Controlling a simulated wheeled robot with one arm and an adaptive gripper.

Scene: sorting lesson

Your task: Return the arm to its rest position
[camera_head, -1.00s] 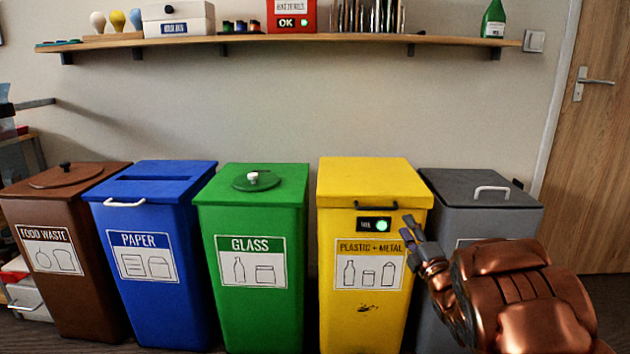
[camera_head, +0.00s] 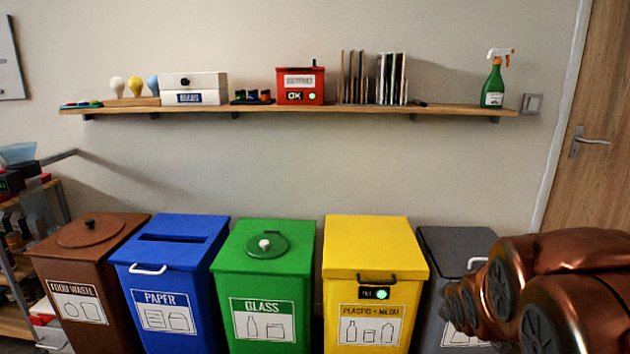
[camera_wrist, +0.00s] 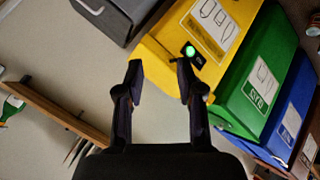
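My arm shows as copper-coloured links at the lower right of the head view, in front of the grey bin (camera_head: 455,242). In the head view the fingers are not clearly visible. In the wrist view my gripper (camera_wrist: 158,80) has its two dark fingers spread apart, with nothing between them. Beyond the fingertips are the wall and the yellow bin (camera_wrist: 165,62), which also shows in the head view (camera_head: 372,250) with its lid down and a green light lit.
Brown (camera_head: 85,262), blue (camera_head: 168,290) and green (camera_head: 262,280) bins stand left of the yellow one. Above them, a wall shelf (camera_head: 300,110) holds boxes, bulbs, folders and a green spray bottle (camera_head: 493,85). A wooden door (camera_head: 595,150) is at right. The wall between shelf and bins is clear.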

